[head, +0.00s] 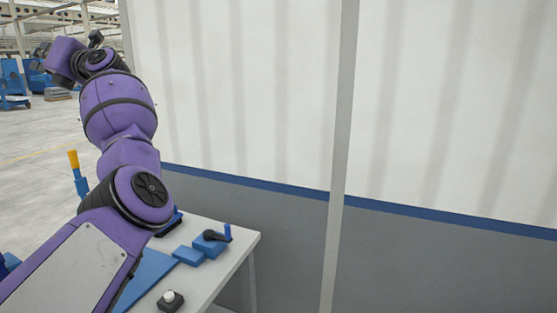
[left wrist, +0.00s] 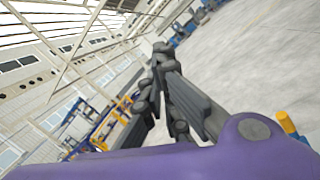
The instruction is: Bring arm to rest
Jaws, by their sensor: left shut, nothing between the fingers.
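My left arm (head: 118,110) is purple and rises from the bottom left of the head view, bent upward with its wrist at the top left. My left gripper (left wrist: 160,50) is dark grey in the left wrist view. Its fingertips are together and nothing is between them. It is up in the air, well clear of the table, and points toward the open hall. In the head view it is too small and hidden by the wrist to make out well. My right gripper is not in view.
A light table (head: 235,248) with blue fixtures (head: 210,242) and a white knob (head: 169,297) stands below my arm. A white and grey wall (head: 270,90) stands behind. Open floor (head: 35,135) lies left.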

